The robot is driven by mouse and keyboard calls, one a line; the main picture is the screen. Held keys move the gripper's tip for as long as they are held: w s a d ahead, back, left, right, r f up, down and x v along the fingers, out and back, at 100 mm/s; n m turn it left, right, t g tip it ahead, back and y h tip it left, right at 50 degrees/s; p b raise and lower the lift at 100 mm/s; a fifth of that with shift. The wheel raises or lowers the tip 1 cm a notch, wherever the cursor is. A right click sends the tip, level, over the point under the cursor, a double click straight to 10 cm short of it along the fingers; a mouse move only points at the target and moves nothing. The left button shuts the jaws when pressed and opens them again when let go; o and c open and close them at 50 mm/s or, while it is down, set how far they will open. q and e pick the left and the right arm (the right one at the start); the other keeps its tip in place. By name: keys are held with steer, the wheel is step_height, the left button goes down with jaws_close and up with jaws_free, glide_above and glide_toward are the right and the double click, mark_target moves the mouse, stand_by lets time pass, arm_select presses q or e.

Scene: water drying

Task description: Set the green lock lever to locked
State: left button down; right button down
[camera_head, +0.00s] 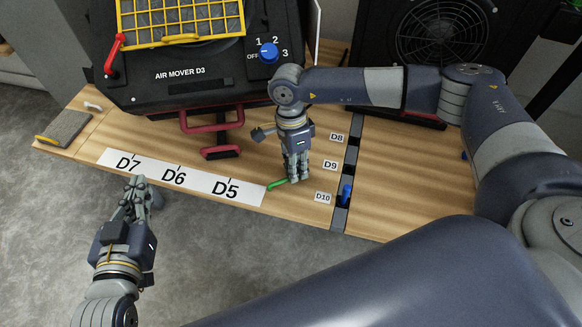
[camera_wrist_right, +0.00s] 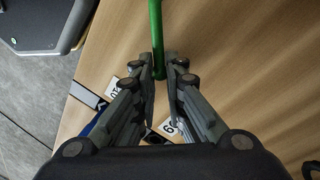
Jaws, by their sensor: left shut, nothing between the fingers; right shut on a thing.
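The green lock lever (camera_head: 277,184) lies low over the front edge of the wooden table, beside the D5 label. It also shows in the right wrist view as a long green bar (camera_wrist_right: 156,38) running up from between the fingertips. My right gripper (camera_head: 293,180) points down and is shut on the end of this lever. In the right wrist view the fingertips (camera_wrist_right: 163,72) sit on both sides of it. The lever's pivot is not clearly visible. My left gripper (camera_head: 138,184) is shut and empty, in front of the table near the D7 label.
A black air mover (camera_head: 190,92) with a blue knob (camera_head: 269,52) and red handles stands behind. A blue peg (camera_head: 347,192) stands in a dark slot strip by D10. A grey pad (camera_head: 63,128) lies at the left table corner. The tabletop right of the strip is clear.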

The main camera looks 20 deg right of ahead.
steer(key=c, duration=1.7)
jaws_free()
steer(key=shift+o, duration=0.2)
step_height(320, 180, up, 10)
